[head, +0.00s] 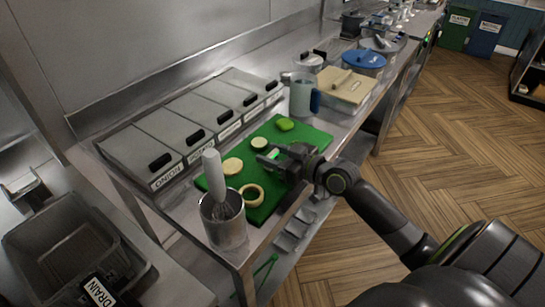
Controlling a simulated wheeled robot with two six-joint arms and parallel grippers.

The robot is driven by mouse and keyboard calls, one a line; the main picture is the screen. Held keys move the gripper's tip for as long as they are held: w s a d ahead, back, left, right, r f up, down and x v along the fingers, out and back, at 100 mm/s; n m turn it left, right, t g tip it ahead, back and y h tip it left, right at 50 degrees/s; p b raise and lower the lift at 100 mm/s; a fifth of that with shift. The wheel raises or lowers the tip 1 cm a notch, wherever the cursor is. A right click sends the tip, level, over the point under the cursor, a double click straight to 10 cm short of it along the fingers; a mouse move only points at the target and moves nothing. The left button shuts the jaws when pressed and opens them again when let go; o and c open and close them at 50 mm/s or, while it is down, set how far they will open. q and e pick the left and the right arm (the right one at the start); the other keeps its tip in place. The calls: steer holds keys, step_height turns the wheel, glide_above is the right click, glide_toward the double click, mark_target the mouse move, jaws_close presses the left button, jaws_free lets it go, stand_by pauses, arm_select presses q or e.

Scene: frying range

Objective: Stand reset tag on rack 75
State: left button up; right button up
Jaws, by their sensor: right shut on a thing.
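My right gripper (268,158) is low over the green cutting board (318,137), its arm coming in from the right. It is shut on a small green and pale thing (274,153), mostly hidden by the fingers. I cannot tell whether this is the reset tag. No rack marked 75 can be made out. My left gripper is not in view.
Pale slices (232,166), a ring (252,195) and a green piece (285,124) lie on the board. A metal pot (224,230) with a whisk stands in front. Lidded labelled bins (140,158) line the back. A jug (301,98) stands beyond the board.

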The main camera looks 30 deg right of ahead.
steer(key=shift+f, duration=0.25)
steer(key=shift+f, duration=0.15)
steer(key=o, duration=1)
steer(key=shift+r, duration=0.2)
